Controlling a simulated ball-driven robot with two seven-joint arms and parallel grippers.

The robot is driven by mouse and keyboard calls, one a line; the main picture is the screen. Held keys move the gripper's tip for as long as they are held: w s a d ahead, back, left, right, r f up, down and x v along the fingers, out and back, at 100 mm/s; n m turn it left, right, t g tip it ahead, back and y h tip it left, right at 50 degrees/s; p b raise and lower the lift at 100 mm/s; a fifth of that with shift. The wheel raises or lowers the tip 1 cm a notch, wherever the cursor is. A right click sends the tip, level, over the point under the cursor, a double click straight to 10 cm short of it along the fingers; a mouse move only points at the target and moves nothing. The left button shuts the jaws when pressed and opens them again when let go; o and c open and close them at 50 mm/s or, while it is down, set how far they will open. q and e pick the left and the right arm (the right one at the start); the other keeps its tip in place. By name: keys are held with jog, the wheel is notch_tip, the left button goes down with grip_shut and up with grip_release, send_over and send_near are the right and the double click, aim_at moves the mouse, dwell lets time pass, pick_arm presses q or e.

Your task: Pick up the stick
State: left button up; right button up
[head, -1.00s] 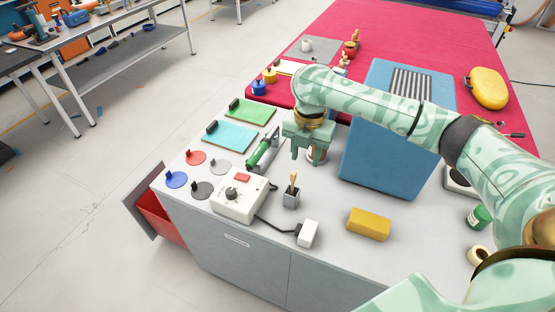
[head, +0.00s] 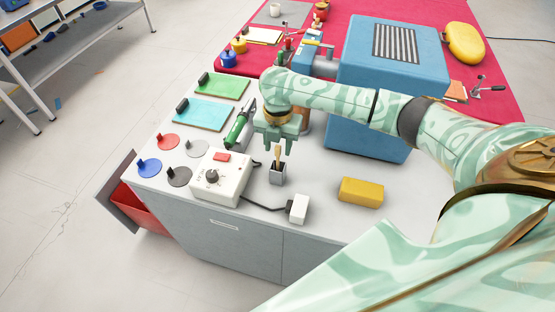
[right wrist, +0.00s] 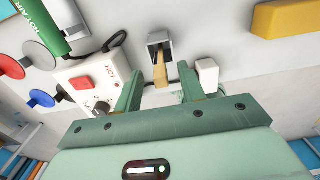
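The wooden stick (head: 278,156) stands upright in a small grey holder (head: 278,177) on the grey worktop. My right gripper (head: 278,148) is open, pointing down just above the holder, with its fingers close to the stick's top. In the right wrist view the stick (right wrist: 160,72) rises out of the holder (right wrist: 160,39), and its end appears between the two open fingers (right wrist: 160,92). Gaps show on both sides, so the fingers do not grip it. The left gripper is not in view.
A white control box (head: 219,177) stands left of the holder, its cable running to a white block (head: 299,208). A green hot-air tool (head: 240,124) lies behind. A yellow block (head: 361,192) sits to the right. A large blue block (head: 368,143) stands behind.

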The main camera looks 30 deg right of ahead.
aim_at(278, 155)
notch_tip(278, 155, down, 4)
jog(key=shift+s+f+b, duration=0.1)
jog(key=shift+f+b, duration=0.15)
jog(key=shift+b, duration=0.5)
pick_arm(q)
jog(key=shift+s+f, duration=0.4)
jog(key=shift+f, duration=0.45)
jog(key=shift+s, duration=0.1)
pick_arm(e)
jog(key=shift+r, duration=0.1)
grip_shut()
